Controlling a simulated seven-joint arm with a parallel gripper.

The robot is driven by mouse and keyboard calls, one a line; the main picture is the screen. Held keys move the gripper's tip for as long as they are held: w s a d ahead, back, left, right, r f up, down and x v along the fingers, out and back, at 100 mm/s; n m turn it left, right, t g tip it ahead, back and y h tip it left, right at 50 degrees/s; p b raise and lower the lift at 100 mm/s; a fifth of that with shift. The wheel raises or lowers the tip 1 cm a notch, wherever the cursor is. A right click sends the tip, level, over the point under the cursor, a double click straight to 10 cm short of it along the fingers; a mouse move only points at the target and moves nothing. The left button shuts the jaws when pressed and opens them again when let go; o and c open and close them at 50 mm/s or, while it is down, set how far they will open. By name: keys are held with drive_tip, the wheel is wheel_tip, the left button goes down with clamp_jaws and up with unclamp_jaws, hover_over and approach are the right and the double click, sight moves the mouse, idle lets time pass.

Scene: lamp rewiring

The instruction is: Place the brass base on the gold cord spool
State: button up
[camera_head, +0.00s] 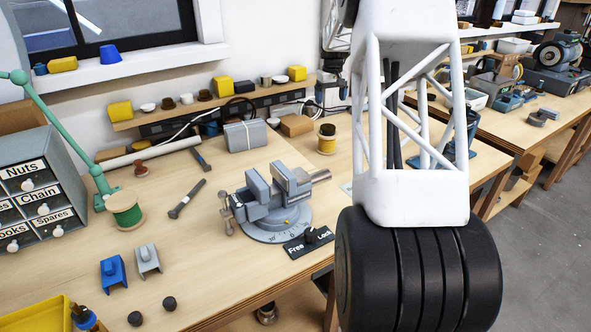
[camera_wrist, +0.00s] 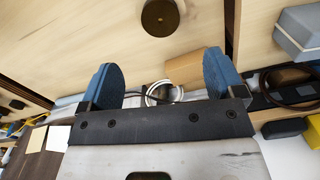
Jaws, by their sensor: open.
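The gold cord spool (camera_head: 326,145) stands upright on the bench, right of the small cardboard box. A dark brownish round piece, which looks like the brass base (camera_head: 327,129), sits on top of it. In the wrist view a dark bronze disc with a small centre mark (camera_wrist: 160,15), apparently the same piece, shows at the top edge; it hides what is under it. My gripper (camera_wrist: 160,62) has its two blue-padded fingers wide apart with nothing held between them. The disc lies beyond the fingertips, apart from them.
A grey vise (camera_head: 275,200) stands mid-bench with a Free/Lock switch (camera_head: 308,241) in front. A grey tied box (camera_head: 245,135) and a cardboard box (camera_head: 296,125) are left of the spool. A shelf (camera_head: 220,107) with small parts runs behind. A green spool (camera_head: 124,209) stands left.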

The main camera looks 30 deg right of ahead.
drive_tip(key=s+a+r, duration=0.3)
drive_tip(key=s+a, duration=0.3)
drive_tip(key=a, duration=0.4)
drive_tip(key=s+a+r+n+t, duration=0.1)
drive_tip(key=s+a+r, duration=0.4)
drive_tip(key=a, duration=0.5)
drive_tip(key=s+a+r, duration=0.2)
drive_tip(key=s+a, duration=0.5)
drive_tip(key=a, duration=0.3)
drive_tip(key=s+a+f, duration=0.2)
drive_tip(key=s+a, duration=0.4)
drive_tip(key=s, duration=0.4)
drive_tip(key=s+a+f+t, duration=0.1)
drive_tip(key=s+a+f, duration=0.2)
drive_tip(key=s+a, duration=0.3)
drive_tip(key=s+a+f+n, duration=0.1)
drive_tip(key=s+a, duration=0.5)
drive_tip(key=s, duration=0.8)
drive_tip(key=shift+f+t, duration=0.3)
drive_tip(key=shift+f, duration=0.5)
